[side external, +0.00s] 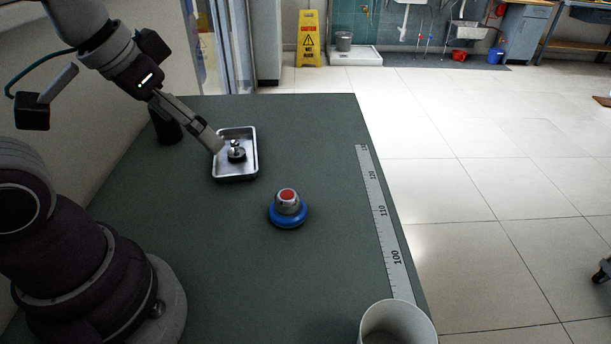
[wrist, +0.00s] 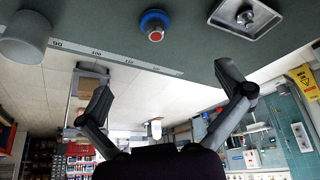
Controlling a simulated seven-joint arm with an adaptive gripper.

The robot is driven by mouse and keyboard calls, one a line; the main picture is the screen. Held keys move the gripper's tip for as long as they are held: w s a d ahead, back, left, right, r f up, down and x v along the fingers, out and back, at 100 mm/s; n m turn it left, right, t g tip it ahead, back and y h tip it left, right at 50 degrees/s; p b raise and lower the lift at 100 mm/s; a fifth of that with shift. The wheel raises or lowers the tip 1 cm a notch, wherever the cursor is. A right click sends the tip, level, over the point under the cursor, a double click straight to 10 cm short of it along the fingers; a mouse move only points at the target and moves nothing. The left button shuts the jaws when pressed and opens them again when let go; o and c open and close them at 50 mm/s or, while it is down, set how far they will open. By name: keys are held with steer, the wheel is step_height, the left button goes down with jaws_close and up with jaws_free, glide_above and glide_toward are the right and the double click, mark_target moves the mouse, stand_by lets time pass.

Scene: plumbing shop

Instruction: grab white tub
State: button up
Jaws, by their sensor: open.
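The white tub (side external: 398,325) stands at the near right corner of the green table, cut off by the bottom edge of the side view. In the wrist view it shows as a pale grey cylinder (wrist: 24,38) at the upper left. My gripper (side external: 218,148) is at the metal tray's left side in the side view, far from the tub. In the wrist view my gripper (wrist: 165,85) has its two fingers spread wide with nothing between them.
A metal tray (side external: 222,178) holds a small metal part (side external: 236,152). A red-topped piece on a blue ring (side external: 288,210) sits mid-table. A ruler (side external: 383,222) runs along the right edge. A black cup-like object (side external: 166,127) stands at the back left. The near middle of the table is clear.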

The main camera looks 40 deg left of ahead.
mark_target(369, 314)
steer(key=w+d+f+n+g+h, duration=0.1)
steer(key=d+f+n+g+h, duration=0.1)
steer(key=d+f+h, duration=0.1)
steer(key=w+d+f+n+g+h, duration=0.1)
steer(key=d+f+n+g+h, duration=0.2)
steer(key=d+f, duration=0.2)
steer(key=w+d+f+n+g+h, duration=0.2)
steer(key=d+f+n+g+h, duration=0.1)
steer(key=f, duration=0.3)
steer(key=shift+d+f, duration=0.15)
steer(key=shift+d, duration=0.3)
steer(key=d+n+h, duration=0.1)
steer(key=n+h, duration=0.1)
steer(key=d+f+n+h, duration=0.1)
steer(key=d+n+h, duration=0.2)
steer(key=n+h, duration=0.1)
steer(key=shift+d+f+n+t+h, duration=0.35)
steer(key=shift+n+t+h, duration=0.05)
steer(key=n+h, duration=0.1)
steer(key=d+n+t+h, duration=0.1)
steer(key=n, duration=0.1)
steer(key=shift+w, duration=0.15)
steer(key=shift+t, duration=0.3)
steer(key=d, duration=1)
steer(key=shift+s+d+r, duration=0.2)
steer(key=shift+s, duration=0.2)
steer(key=shift+c, duration=0.4)
